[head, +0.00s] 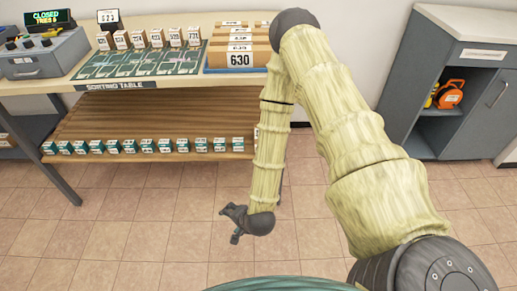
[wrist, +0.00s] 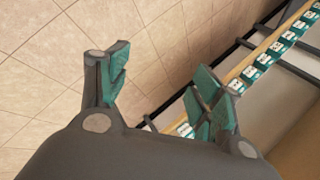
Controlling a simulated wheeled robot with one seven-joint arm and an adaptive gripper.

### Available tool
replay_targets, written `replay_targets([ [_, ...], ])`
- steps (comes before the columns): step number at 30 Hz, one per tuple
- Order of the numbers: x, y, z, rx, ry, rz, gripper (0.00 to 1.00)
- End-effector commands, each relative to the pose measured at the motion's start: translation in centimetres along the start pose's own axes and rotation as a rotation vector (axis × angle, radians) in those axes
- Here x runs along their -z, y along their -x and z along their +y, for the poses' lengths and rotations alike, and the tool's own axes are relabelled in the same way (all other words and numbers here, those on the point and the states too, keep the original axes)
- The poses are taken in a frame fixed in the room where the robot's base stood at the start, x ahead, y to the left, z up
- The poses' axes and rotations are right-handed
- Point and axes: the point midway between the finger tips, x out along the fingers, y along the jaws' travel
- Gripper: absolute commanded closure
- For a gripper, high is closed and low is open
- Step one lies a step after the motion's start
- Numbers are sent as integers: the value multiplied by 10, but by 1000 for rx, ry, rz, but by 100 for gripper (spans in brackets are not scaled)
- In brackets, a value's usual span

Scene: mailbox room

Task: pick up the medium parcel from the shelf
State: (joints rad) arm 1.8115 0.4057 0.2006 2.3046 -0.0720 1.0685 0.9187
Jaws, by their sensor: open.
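My gripper (head: 234,224) hangs low over the tiled floor in front of the sorting table, open and empty. In the wrist view my gripper (wrist: 160,85) shows its two green-padded fingers spread, with floor between them. A row of small teal-and-white parcels (head: 145,146) stands along the front of the wooden lower shelf (head: 190,107); part of it shows in the wrist view (wrist: 263,60). Brown parcels, one marked 630 (head: 240,61), sit in a blue tray (head: 219,70) on the tabletop. I cannot tell which parcel is the medium one. My arm hides the shelf's right end.
Upright numbered boxes (head: 155,38) stand behind a green mat (head: 137,62) on the sorting table (head: 185,80). A table leg (head: 58,178) stands at left. A grey cabinet (head: 440,75) with an orange reel (head: 449,94) stands at right. The front floor is clear.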

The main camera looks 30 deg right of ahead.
Motion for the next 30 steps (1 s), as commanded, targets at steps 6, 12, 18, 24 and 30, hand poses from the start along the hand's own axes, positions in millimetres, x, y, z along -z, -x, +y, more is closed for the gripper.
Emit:
replay_targets([
  [6, 41, -60, -34, 215, -404, 73, 35],
  [12, 90, -91, -65, 428, -770, 101, 35],
  [18, 149, -109, -90, 668, -1122, 91, 35],
  [24, 214, -115, -103, 928, -1450, 37, 35],
  [30, 268, -108, -106, 1152, -1687, -43, 35],
])
